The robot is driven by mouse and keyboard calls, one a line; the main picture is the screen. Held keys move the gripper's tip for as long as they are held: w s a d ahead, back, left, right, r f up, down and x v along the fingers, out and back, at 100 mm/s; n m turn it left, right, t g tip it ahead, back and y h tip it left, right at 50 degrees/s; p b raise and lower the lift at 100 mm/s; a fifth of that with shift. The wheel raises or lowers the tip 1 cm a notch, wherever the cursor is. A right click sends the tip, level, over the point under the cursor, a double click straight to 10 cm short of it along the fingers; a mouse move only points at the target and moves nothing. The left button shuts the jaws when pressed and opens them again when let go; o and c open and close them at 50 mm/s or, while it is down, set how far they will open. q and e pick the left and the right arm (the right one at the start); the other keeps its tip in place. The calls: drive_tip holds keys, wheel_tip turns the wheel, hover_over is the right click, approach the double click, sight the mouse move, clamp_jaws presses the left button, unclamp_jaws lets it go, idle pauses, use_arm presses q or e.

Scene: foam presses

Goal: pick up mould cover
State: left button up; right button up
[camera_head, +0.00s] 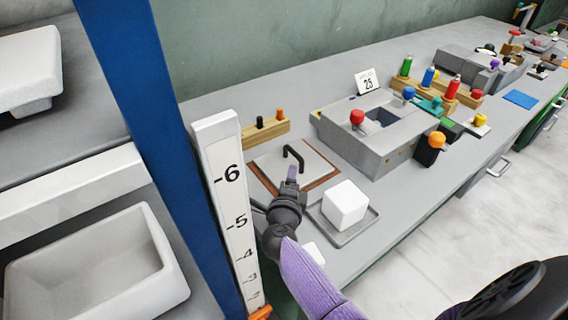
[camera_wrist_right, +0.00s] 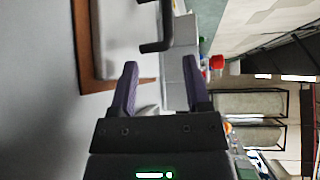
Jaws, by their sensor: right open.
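The mould cover (camera_head: 312,168) is a flat grey plate with a black bar handle (camera_head: 294,157), lying on a brown-edged board (camera_head: 262,177) on the bench. My right gripper (camera_head: 291,174) is over the near side of the cover, close to the handle. In the right wrist view the right gripper (camera_wrist_right: 160,68) is open and empty, with its two purple fingers apart. The handle (camera_wrist_right: 158,46) shows ahead of the fingertips, between their lines, and the cover's plate (camera_wrist_right: 113,40) is at upper left. I cannot tell the exact gap. My left gripper is not in view.
A white block (camera_head: 345,203) on a grey tray (camera_head: 366,224) stands right of my right gripper. A grey press box (camera_head: 368,150) with a red knob is behind it. A wooden peg rack (camera_head: 266,131) is behind the cover. A blue post and a white numbered scale (camera_head: 230,190) stand at left.

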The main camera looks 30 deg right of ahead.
sight(294, 154)
drive_tip(key=b+x, duration=0.1)
drive_tip(key=x, duration=0.2)
drive_tip(key=b+x, duration=0.1)
drive_tip(key=x, duration=0.2)
drive_tip(key=b+x, duration=0.2)
drive_tip(key=x, duration=0.1)
drive_tip(key=shift+r, duration=0.3)
drive_tip(key=shift+w+r, duration=0.1)
drive_tip(key=shift+r, duration=0.1)
drive_tip(key=shift+c, duration=0.2)
clamp_jaws()
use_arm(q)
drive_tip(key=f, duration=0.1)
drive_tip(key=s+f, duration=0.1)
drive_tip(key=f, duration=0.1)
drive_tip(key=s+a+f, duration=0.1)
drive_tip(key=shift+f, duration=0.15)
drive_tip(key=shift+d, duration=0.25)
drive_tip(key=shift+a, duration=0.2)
